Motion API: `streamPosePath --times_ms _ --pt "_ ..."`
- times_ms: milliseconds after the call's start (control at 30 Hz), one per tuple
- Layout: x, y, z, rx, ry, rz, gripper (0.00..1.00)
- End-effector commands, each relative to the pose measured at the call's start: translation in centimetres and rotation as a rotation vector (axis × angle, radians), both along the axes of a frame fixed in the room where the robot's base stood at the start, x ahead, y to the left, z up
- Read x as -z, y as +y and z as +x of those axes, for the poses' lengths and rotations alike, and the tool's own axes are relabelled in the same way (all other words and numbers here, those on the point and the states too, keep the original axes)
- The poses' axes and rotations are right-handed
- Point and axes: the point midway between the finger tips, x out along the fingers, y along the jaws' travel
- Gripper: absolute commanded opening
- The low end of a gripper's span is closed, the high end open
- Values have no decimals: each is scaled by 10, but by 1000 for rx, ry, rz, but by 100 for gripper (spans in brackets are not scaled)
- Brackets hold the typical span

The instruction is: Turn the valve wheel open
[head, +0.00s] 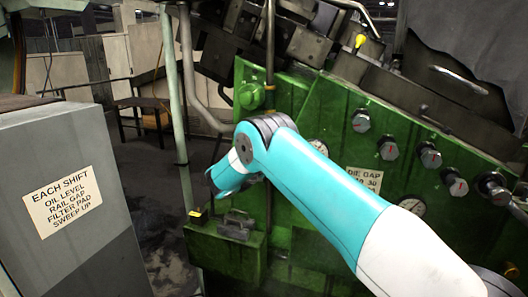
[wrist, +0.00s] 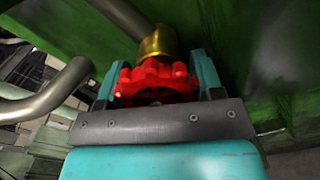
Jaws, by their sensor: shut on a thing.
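A red valve wheel (wrist: 156,82) with a scalloped rim shows in the wrist view, in front of a brass valve body (wrist: 158,42). My gripper (wrist: 157,75) has its two teal fingers on the left and right sides of the wheel, shut on its rim. In the head view my teal and white arm reaches to the green machine, and the wheel and fingertips are hidden behind it.
The green machine (head: 350,118) fills the right, with a row of knobs (head: 388,148) and gauges. A grey pipe (wrist: 52,92) runs left of my gripper in the wrist view. A grey cabinet (head: 100,244) with a sign stands at the left. Dark floor (head: 150,190) lies between.

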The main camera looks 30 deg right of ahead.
Motion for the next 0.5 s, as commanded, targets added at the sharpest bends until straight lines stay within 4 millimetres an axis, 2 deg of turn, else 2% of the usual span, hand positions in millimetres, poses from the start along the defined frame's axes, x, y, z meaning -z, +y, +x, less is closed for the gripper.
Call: streamPosePath --times_ms 200,500 --pt "1 1 0 -3 106 -81 37" --pt "2 0 -1 -3 177 -136 37"
